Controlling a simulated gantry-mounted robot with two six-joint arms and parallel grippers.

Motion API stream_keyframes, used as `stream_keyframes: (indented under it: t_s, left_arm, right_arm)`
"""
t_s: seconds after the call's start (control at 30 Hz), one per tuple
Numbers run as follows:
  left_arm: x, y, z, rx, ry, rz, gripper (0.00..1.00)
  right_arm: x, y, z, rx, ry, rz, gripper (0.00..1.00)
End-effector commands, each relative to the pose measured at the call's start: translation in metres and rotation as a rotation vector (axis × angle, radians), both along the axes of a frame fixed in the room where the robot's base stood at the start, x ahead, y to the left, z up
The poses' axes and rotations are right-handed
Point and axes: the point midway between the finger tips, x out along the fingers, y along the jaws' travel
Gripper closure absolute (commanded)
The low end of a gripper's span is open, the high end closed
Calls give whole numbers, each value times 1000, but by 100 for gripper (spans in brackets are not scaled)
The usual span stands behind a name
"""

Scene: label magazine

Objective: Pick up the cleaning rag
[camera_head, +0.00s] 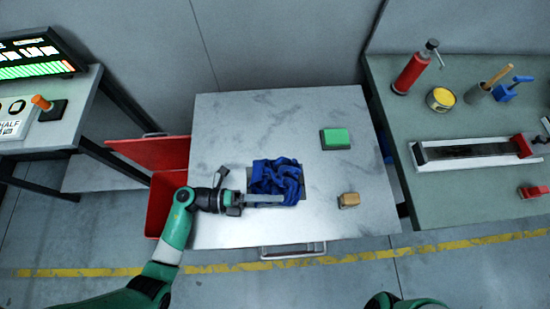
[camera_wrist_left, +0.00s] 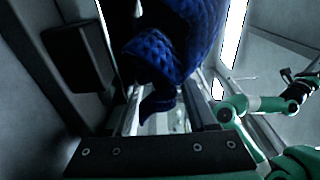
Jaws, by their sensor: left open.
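The cleaning rag (camera_head: 276,178) is a crumpled dark blue cloth on a dark patch of the pale marbled table top. In the left wrist view, the quilted blue rag (camera_wrist_left: 186,45) fills the upper middle, close in front of my left gripper. My left gripper (camera_head: 268,200) reaches in from the left, its fingers along the near edge of the rag in the head view. Its jaws are open. Whether they touch the cloth I cannot tell. My right arm shows at the right of the left wrist view; its jaw state is unclear.
A green block (camera_head: 335,138) and a tan block (camera_head: 348,200) lie on the table (camera_head: 235,125) to the right. A red bin (camera_head: 163,195) stands at its left. A right-hand bench (camera_head: 425,190) holds a red bottle (camera_head: 410,72), a yellow tin (camera_head: 440,99) and a long tray.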

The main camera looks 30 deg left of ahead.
Motion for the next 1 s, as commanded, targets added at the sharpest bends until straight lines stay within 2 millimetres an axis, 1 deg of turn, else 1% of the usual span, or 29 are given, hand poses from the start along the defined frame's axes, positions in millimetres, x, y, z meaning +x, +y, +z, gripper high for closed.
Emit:
stream_keyframes:
  t_s: [0.07, 0.23, 0.27, 0.4, 0.57, 0.6, 0.87, 1.0]
  left_arm:
    - [2, -4, 0, 0, 0, 0, 43]
    - [3, -4, 0, -1, 1, 1, 43]
    - [3, -4, 0, -1, 1, 1, 44]
    - [3, -4, 0, -1, 1, 2, 70]
    - [3, -4, 0, 0, 1, 2, 98]
    - [3, -4, 0, -1, 1, 2, 100]
    - [3, -4, 2, 1, 1, 2, 100]
    - [3, -4, 14, 1, -1, 2, 100]
  right_arm:
    - [0, 0, 0, 0, 0, 0, 50]
    - [0, 0, 0, 0, 0, 0, 50]
    - [0, 0, 0, 0, 0, 0, 50]
    - [0, 0, 0, 0, 0, 0, 50]
    - [0, 0, 0, 0, 0, 0, 50]
    - [0, 0, 0, 0, 0, 0, 50]
    - [0, 0, 1, 0, 0, 0, 50]
    - [0, 0, 7, 0, 0, 0, 50]
